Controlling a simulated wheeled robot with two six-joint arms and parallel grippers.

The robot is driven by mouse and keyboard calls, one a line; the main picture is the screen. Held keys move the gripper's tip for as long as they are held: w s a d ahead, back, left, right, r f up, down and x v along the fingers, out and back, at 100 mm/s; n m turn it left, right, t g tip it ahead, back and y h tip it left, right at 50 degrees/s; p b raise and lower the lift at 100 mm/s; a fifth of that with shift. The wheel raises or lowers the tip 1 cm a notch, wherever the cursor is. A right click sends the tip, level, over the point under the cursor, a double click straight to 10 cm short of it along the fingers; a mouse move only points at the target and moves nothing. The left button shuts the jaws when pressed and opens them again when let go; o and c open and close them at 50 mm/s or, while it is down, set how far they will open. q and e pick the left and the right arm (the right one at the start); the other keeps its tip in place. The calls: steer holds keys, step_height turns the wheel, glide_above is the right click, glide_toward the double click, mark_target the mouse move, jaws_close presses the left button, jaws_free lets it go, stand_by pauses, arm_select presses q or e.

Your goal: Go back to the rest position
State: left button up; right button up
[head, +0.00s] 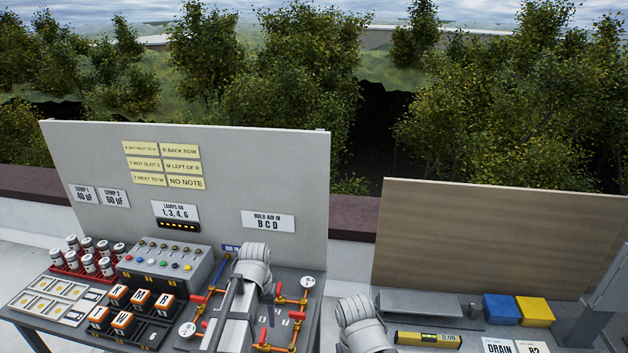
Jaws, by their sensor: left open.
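My left arm reaches up from the bottom middle, with its grey rounded wrist above the right part of the left bench (310,340). My left gripper (246,312) is below that wrist, in front of the red-handled valve piping (198,300). It is open and I see nothing held in it. Its fingertips are partly hidden by the arm itself. A grey rounded part of my right arm shows at the bottom, right of the left bench.
Left bench carries red-racked canisters (88,258), a lamp control box (165,268), orange-topped lettered blocks (122,322) and a backboard (290,170). Right bench holds a yellow level (428,338), a blue box (500,308) and a yellow box (534,311). A gap separates the benches.

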arm_select(q)
steer(key=s+d+f+m+y+b, duration=0.1)
steer(key=s+d+f+m+b, duration=0.1)
steer(key=s+d, duration=1.1)
steer(key=shift+s+f+m+b, duration=0.4)
steer(key=shift+s+f+m, duration=0.15)
steer(key=shift+m, duration=0.15)
arm_select(e)
step_height(320, 180, down, 3)
steer(key=shift+f, duration=0.1)
steer(key=shift+o, duration=0.2)
